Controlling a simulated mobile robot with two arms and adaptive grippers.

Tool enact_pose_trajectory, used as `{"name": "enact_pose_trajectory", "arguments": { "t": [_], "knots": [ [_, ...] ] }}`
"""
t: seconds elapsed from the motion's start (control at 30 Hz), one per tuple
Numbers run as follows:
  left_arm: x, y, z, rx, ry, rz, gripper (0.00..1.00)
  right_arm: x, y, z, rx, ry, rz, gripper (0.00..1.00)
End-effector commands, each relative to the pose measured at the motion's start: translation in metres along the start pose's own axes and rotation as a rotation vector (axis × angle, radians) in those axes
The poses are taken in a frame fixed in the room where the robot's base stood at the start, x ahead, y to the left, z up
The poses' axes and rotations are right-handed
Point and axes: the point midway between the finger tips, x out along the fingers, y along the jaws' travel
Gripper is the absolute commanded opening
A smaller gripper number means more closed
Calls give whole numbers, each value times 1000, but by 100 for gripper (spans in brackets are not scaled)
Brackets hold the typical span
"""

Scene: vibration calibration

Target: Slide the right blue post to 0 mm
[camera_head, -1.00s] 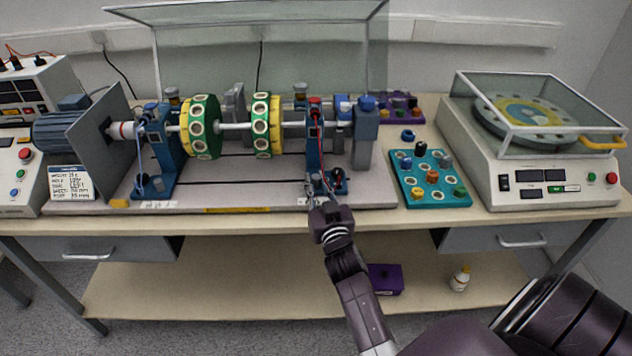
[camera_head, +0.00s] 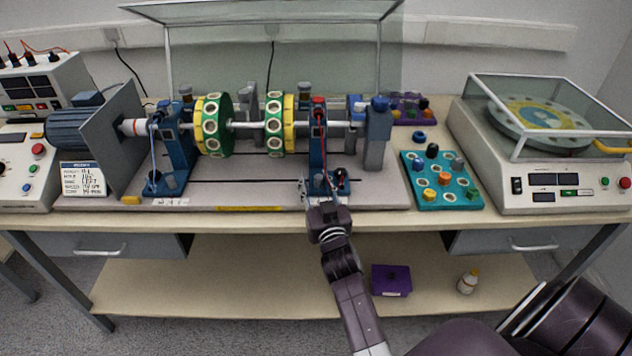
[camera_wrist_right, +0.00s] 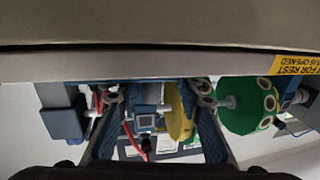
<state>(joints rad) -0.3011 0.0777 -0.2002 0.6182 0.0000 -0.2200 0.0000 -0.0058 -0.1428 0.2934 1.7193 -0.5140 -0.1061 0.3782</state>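The right blue post (camera_head: 317,150) stands upright on the grey bed, right of the green and yellow discs, with a red part on top. My right gripper (camera_head: 323,188) is at its foot, at the bed's front edge. In the right wrist view the gripper (camera_wrist_right: 158,135) has its two fingers wide apart, with the blue post (camera_wrist_right: 146,122) between them. I cannot tell whether a finger touches the post. Any scale at the post's foot is hidden or too small to read. My left gripper is not in view.
The left blue post (camera_head: 176,150) holds the shaft (camera_head: 245,125) near the motor (camera_head: 72,130). A grey-blue end block (camera_head: 376,135) stands right of the right post. A teal tray (camera_head: 415,180) with knobs and a balance machine (camera_head: 545,170) are farther right. A clear cover (camera_head: 270,50) is raised behind.

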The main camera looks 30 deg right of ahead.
Motion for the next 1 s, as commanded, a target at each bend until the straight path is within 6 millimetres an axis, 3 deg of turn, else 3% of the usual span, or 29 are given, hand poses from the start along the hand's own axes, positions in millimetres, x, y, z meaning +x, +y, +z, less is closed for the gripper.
{"name": "enact_pose_trajectory", "arguments": {
  "t": [0.23,0.7,1.0],
  "knots": [
    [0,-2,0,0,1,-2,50,0,2,-8,-3,1,2,34],
    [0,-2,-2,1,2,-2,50,1,-2,-89,-1,2,-1,34],
    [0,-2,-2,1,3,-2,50,1,-2,-100,-2,-1,-1,34]
  ]
}}
